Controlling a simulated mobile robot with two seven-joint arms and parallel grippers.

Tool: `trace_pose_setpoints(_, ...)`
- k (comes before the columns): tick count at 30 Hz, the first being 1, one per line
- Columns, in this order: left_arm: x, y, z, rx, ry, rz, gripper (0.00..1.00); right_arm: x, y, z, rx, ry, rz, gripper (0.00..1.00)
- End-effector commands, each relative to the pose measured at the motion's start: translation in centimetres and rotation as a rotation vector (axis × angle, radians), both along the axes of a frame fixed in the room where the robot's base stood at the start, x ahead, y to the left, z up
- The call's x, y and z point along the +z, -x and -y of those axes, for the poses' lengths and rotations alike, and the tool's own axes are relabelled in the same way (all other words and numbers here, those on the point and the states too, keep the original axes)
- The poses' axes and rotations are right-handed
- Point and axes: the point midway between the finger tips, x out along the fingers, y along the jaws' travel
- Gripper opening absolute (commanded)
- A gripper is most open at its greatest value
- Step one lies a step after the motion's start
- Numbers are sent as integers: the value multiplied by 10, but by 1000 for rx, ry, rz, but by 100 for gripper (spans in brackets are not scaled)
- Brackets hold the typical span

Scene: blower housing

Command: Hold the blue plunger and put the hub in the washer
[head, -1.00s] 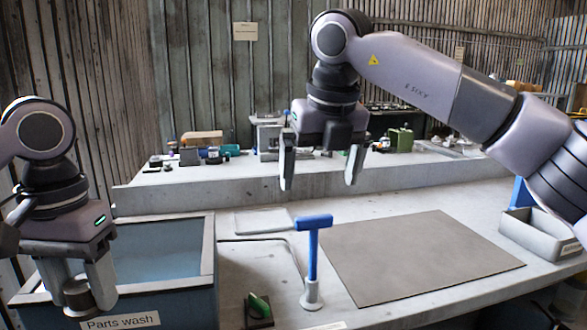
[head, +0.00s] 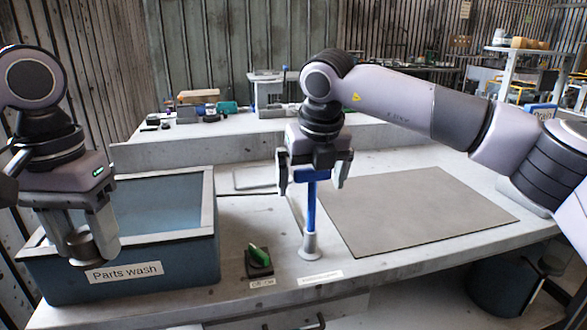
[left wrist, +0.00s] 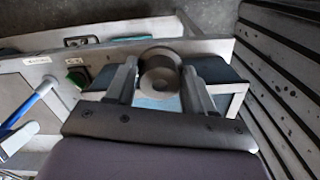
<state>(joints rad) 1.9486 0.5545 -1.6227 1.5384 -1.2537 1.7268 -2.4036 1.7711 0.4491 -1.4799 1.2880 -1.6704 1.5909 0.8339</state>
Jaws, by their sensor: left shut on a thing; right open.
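My left gripper (head: 90,238) is shut on the hub (head: 92,248), a grey metal cylinder. It holds the hub near the left part of the washer (head: 208,205), a blue open-topped tank labelled "Parts wash". In the left wrist view the hub (left wrist: 160,70) sits between the fingers, its round end with a hole showing. The blue plunger (head: 311,212) stands upright on the bench, its grey foot down. My right gripper (head: 311,184) is open, its fingers either side of the plunger's T-handle, partly hiding it; contact cannot be told. The plunger also shows in the left wrist view (left wrist: 32,104).
A green switch (head: 259,258) on a dark plate sits between washer and plunger. A flat grey-brown mat (head: 415,205) lies right of the plunger and is clear. A raised back shelf (head: 200,145) carries several small parts.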

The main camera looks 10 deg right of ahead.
Motion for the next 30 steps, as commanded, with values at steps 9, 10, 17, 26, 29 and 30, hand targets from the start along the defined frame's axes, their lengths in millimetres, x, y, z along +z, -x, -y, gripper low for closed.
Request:
trace_pose_setpoints(9, 0, 0, 0, 0, 0, 1, 18, 0, 0, 0, 0, 0, 0, 61)
trace_pose_setpoints(10, 0, 0, 0, 0, 0, 1, 18, 0, 0, 0, 0, 0, 0, 51)
trace_pose_setpoints(17, 0, 0, 0, 0, 0, 1, 18, -2, 0, 0, 0, 0, -1, 47)
trace_pose_setpoints(26, 0, 0, 0, 0, 0, 1, 18, -16, 1, 0, 1, 1, -5, 47)
trace_pose_setpoints(29, 0, 0, 0, 0, 0, 1, 18, -20, 1, 0, 1, 1, -5, 47)
trace_pose_setpoints(30, 0, 0, 0, 0, 0, 1, 18, -22, 1, 0, 1, 1, -5, 47)
